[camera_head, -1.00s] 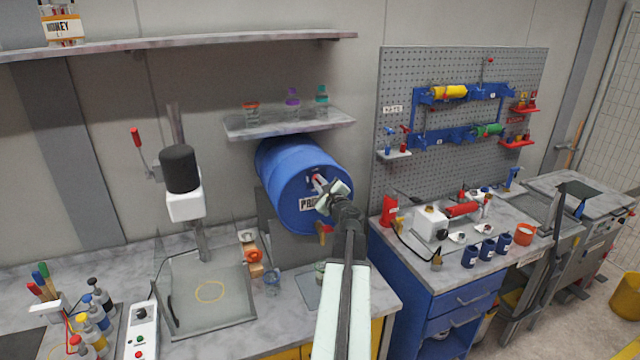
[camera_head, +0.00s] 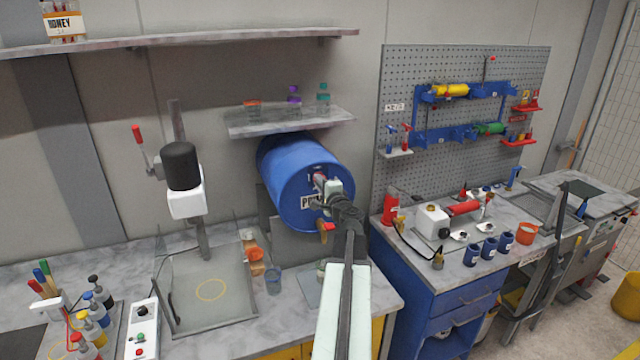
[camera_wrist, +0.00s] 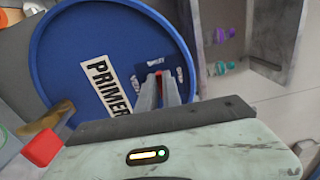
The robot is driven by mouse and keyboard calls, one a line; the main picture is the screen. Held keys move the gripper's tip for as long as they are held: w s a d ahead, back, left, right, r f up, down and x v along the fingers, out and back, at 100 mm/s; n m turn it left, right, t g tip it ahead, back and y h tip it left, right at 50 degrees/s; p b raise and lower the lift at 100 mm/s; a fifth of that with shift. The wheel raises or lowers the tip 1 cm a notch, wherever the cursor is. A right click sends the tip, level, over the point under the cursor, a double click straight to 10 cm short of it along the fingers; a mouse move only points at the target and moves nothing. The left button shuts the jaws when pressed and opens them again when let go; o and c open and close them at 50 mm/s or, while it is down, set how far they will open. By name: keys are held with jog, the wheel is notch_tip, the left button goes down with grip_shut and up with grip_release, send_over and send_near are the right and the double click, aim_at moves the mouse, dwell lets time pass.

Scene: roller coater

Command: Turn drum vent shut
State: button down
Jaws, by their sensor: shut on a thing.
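The blue drum (camera_head: 290,165) lies on its side on the bench, its round end with a PRIMER label facing me. It fills the left of the wrist view (camera_wrist: 60,50). The red drum vent (camera_wrist: 158,73) sits on the drum's end, beside a small dark label plate. My gripper (camera_wrist: 167,92) is shut on the vent, its two fingers on either side of it; only a bit of red shows between them. In the head view my gripper (camera_head: 322,186) partly covers the vent and the PRIMER label.
A tap with a red handle (camera_wrist: 40,146) sticks out low on the drum's end. A shelf with several bottles (camera_head: 290,124) hangs above the drum. A press with a white head (camera_head: 185,190) stands left, and a blue cabinet (camera_head: 430,310) stands right.

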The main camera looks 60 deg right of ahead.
jog(key=shift+n, duration=0.4)
jog(key=c, duration=1.5)
grip_release()
jog(key=shift+s, duration=0.1)
jog(key=v, duration=0.7)
jog(key=shift+s+a, duration=0.25)
jog(key=shift+a, duration=0.05)
jog(key=shift+f, duration=0.1)
